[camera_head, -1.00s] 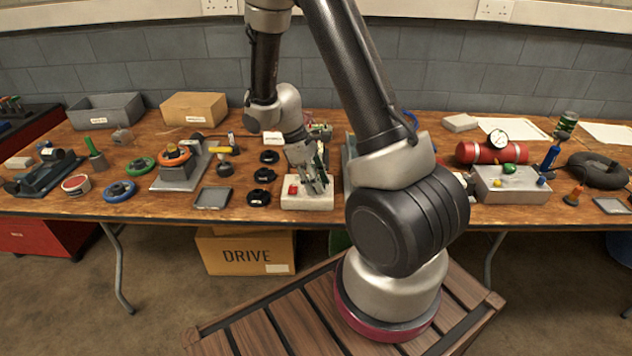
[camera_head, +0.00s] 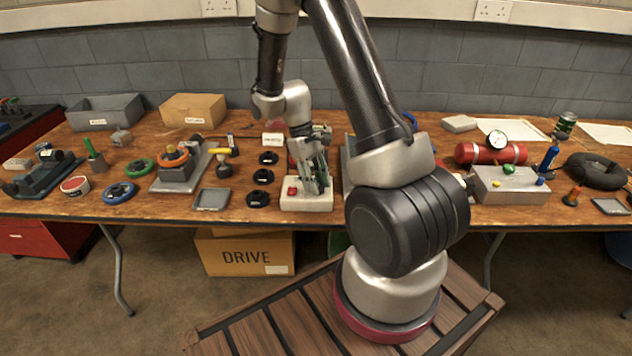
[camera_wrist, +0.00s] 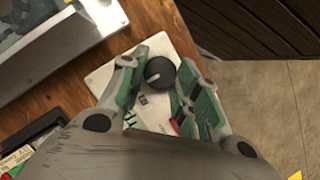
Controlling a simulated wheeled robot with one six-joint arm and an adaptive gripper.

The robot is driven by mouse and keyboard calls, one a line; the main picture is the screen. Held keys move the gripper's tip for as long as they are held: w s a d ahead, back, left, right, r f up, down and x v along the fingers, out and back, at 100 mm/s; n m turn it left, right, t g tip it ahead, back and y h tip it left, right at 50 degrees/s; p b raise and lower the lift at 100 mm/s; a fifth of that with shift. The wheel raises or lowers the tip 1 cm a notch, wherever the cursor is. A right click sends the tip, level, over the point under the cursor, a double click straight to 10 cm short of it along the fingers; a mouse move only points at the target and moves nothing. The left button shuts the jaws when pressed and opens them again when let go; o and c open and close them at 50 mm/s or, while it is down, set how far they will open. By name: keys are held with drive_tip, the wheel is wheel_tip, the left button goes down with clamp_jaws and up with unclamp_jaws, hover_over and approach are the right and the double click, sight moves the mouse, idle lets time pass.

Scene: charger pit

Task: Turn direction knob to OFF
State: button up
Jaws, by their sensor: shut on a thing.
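The direction knob (camera_wrist: 160,72) is round and black with a pale pointer line, on a white plate (camera_wrist: 102,80) with small printed labels that I cannot read. In the head view the same white box (camera_head: 305,205) stands near the table's front edge, with a red button (camera_head: 291,190) on its left. My gripper (camera_head: 318,190) points down over the box's right side and hides the knob there. In the wrist view my gripper (camera_wrist: 158,66) has its green-grey fingers shut on the knob, one on each side. The red part is mostly hidden behind the right finger.
Several black round pieces (camera_head: 263,177) stand in a column left of the box. A grey tray (camera_head: 212,198) lies further left. My arm hides the table's middle.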

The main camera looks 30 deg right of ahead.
drive_tip(key=o, duration=1)
drive_tip(key=v, duration=1.2)
drive_tip(key=shift+s, duration=0.1)
drive_tip(key=s+r+t, duration=0.3)
drive_tip(key=s+r, duration=0.3)
drive_tip(key=s, duration=0.1)
drive_tip(key=s+a+r+m+t, duration=0.1)
drive_tip(key=s+r+t, duration=0.2)
drive_tip(key=s+r, duration=0.3)
drive_tip(key=s+a+r+m+t, duration=0.1)
drive_tip(key=s+r+t, duration=0.2)
drive_tip(key=s+r, duration=0.3)
drive_tip(key=shift+s+r+y, duration=0.15)
drive_tip(key=shift+s+y, duration=0.05)
drive_tip(key=shift+s, duration=0.55)
drive_tip(key=shift+s+r+y, duration=0.2)
drive_tip(key=shift+s, duration=0.6)
